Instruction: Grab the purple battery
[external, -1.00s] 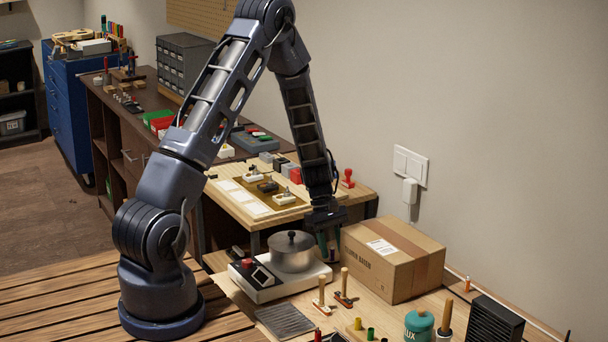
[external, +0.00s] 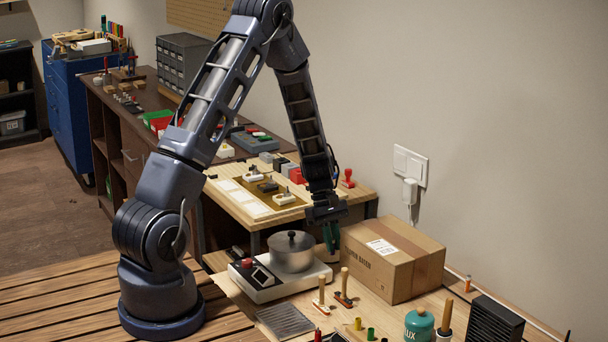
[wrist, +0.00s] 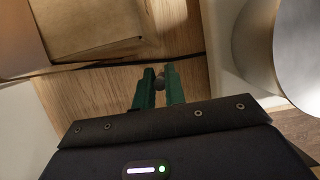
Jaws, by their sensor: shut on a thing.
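My gripper (external: 331,237) hangs between the metal pot and the cardboard box, a little above the table. In the wrist view its two green fingers (wrist: 159,88) are shut on a small dark thing with a paler, pinkish end, taken as the purple battery (wrist: 160,79). Its purple colour is not clear there, and the fingers cover most of it. In the external view I cannot make out the battery at the fingertips.
The metal pot (external: 291,254) with a lid stands on a white appliance (external: 262,283) left of my gripper. The cardboard box (external: 397,265) stands close on the right. Wooden-handled tools (external: 344,285), a teal canister (external: 418,325) and a black box (external: 488,321) stand nearer the front.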

